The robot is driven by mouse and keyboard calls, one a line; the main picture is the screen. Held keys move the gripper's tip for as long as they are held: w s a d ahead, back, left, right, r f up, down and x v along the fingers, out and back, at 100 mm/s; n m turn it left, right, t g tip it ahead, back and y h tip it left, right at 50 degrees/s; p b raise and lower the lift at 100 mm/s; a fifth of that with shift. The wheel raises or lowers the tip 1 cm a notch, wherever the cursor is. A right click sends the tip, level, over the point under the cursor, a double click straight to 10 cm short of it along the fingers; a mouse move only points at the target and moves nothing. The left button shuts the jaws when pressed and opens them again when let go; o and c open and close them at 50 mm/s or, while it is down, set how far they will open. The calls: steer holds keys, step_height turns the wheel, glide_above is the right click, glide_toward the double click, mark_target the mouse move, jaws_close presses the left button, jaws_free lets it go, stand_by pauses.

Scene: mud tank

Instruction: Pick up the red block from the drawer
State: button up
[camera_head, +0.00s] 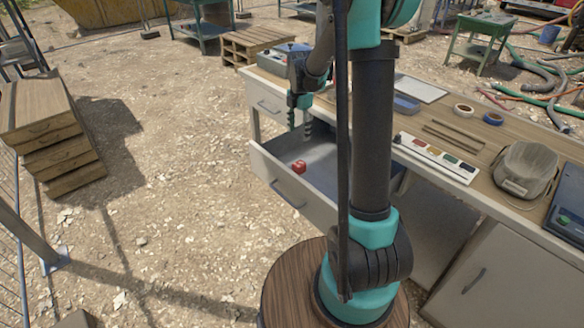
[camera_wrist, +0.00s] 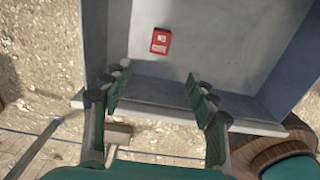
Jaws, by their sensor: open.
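The red block (camera_head: 299,167) lies on the floor of the open drawer (camera_head: 272,172), near its front end in the head view. The wrist view shows the block (camera_wrist: 161,41) as a small red piece with pale marks on its top, inside the grey drawer (camera_wrist: 218,88). My gripper (camera_head: 300,118) hangs above the drawer in the head view, apart from the block. In the wrist view my gripper (camera_wrist: 160,98) is open and empty, its two green fingers wide apart. The block lies beyond the fingertips, roughly midway between them.
The drawer's walls stand around the block. A wooden drawer stack (camera_head: 45,125) stands at left on open gravel ground.

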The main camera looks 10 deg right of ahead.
glide_toward(299, 164)
steer(key=f, duration=0.5)
steer(key=shift+a, duration=0.2)
steer(key=shift+d+f, duration=0.2)
steer(key=shift+f, duration=2.6)
steer(key=shift+c, duration=0.2)
steer(key=c, duration=1.2)
